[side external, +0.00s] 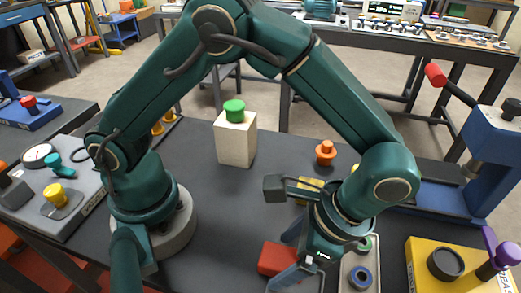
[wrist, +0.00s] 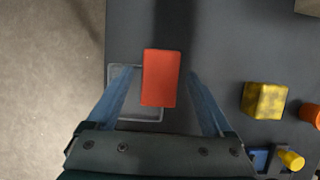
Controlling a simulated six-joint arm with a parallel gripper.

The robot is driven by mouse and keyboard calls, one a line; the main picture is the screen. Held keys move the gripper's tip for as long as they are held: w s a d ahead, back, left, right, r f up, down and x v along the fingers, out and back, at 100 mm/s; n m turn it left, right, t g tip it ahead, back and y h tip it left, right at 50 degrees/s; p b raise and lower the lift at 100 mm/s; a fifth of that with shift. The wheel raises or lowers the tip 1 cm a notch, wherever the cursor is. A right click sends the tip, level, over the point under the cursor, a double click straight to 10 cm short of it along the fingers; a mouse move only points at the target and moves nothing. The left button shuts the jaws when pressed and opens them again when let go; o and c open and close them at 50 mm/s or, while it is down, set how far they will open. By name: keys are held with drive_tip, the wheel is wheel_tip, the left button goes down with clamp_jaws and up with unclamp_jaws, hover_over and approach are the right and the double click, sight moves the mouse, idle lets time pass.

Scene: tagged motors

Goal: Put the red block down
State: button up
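The red block (wrist: 161,78) lies between the two fingers of my gripper (wrist: 160,72) in the wrist view. The block overlaps the right part of a shallow grey tray (wrist: 122,112). In the side view the red block (side external: 277,257) shows low by the front of the table, partly covered by a finger of my gripper (side external: 292,258). I cannot tell whether its underside touches the tray or table.
A yellow block (wrist: 263,100) and an orange knobbed piece (side external: 325,153) stand to one side. A white box with a green cap (side external: 235,135) stands further back. A yellow fixture (side external: 445,265) and a blue press (side external: 493,150) are at the right. The dark table (side external: 205,190) is clear mid-left.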

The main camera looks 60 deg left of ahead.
drive_tip(key=v, duration=1.2)
drive_tip(key=w+a+r+n+t+h, duration=0.2)
drive_tip(key=a+r, duration=0.2)
drive_tip(key=a, duration=0.1)
drive_tip(key=s+a+n+t, duration=0.3)
drive_tip(key=a, duration=0.3)
drive_tip(key=s+a+f+n+t+h, duration=0.1)
drive_tip(key=s+a+n+t, duration=0.1)
drive_tip(key=a, duration=0.4)
drive_tip(key=shift+s+a+f+n+t, duration=0.35)
drive_tip(key=shift+s+a+n+t, duration=0.05)
drive_tip(key=shift+n+t, duration=0.55)
